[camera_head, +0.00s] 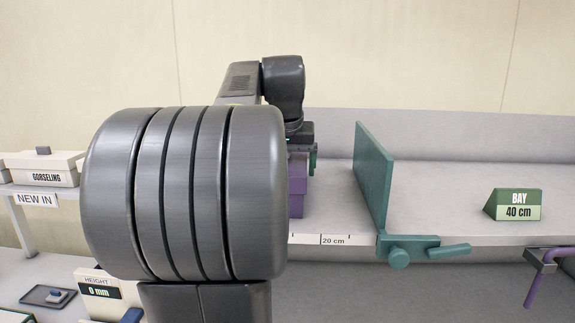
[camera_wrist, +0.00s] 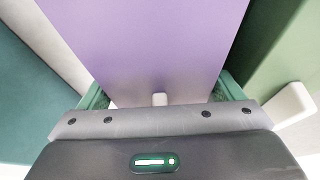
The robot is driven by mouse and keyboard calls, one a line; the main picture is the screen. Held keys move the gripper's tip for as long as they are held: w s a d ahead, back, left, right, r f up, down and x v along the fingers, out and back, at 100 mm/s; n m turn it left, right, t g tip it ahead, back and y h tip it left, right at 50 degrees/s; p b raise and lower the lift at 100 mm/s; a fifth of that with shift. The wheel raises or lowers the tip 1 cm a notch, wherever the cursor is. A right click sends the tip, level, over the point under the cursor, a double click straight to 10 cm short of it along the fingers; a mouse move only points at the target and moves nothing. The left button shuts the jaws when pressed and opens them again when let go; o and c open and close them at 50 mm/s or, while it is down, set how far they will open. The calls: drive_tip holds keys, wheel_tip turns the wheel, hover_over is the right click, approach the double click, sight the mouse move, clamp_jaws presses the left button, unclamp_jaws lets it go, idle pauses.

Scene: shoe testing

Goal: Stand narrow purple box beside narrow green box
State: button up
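The narrow purple box (camera_head: 297,186) shows in the head view just right of my arm, upright at the shelf. Whether it touches the shelf is unclear. In the wrist view the purple box (camera_wrist: 155,45) fills the space between my gripper's fingers (camera_wrist: 162,97), which close on its two sides. A white tab sits at its near end. The narrow green box (camera_wrist: 285,50) stands beside it on the right in the wrist view, with a small gap. In the head view my arm hides the green box and most of my gripper (camera_head: 303,150).
A teal divider (camera_head: 371,178) stands on the shelf right of the purple box. It shows at left in the wrist view (camera_wrist: 30,90). A "BAY 40 cm" sign (camera_head: 514,205) stands farther right, with bare shelf between. A white "GORSELING" box (camera_head: 45,171) is far left.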

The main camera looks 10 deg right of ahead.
drive_tip(key=v, duration=1.2)
drive_tip(key=shift+r, duration=0.15)
drive_tip(key=x, duration=1.2)
drive_tip(key=shift+w+r, duration=0.1)
drive_tip(key=shift+r, duration=1.65)
